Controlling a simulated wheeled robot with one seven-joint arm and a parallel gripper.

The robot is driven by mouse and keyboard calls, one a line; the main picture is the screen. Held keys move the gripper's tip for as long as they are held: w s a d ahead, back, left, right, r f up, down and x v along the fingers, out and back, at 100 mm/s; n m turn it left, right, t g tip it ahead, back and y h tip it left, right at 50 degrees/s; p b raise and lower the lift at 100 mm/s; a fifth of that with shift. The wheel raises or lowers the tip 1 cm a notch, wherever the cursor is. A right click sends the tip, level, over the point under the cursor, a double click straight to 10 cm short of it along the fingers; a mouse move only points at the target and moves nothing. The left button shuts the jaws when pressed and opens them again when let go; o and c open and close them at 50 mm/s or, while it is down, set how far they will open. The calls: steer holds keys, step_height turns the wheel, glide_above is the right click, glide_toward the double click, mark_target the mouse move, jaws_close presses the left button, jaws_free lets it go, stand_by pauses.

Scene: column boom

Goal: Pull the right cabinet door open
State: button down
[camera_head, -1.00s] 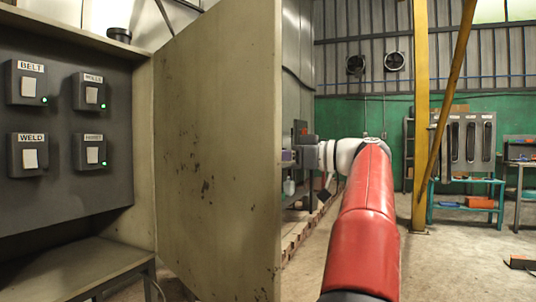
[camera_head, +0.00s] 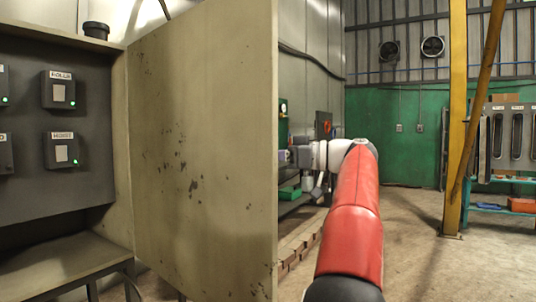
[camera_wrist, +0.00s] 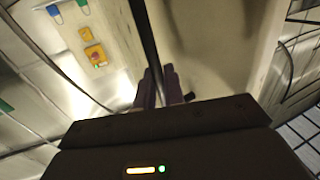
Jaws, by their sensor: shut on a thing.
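The right cabinet door (camera_head: 205,150) is a scuffed pale metal panel in the middle of the head view. It stands swung out from the cabinet (camera_head: 120,145) at the left. My gripper (camera_head: 286,157) is at the door's free right edge at mid height, with its tips partly hidden behind the door. In the wrist view my fingers (camera_wrist: 162,88) are closed around a thin dark upright strip at the door. I cannot tell whether this strip is the door's edge or a handle.
Inside the cabinet are labelled switch boxes (camera_head: 60,90) with green lights, above a shelf (camera_head: 62,265). A yellow post (camera_head: 457,120) with a slanted brace and a blue rack (camera_head: 505,200) stand at the right. The concrete floor (camera_head: 410,225) between is clear.

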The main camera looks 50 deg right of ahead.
steer(key=shift+a, duration=0.1)
steer(key=c, duration=1.6)
jaws_free()
steer(key=shift+w, duration=0.1)
steer(key=v, duration=0.8)
steer(key=shift+w, duration=0.1)
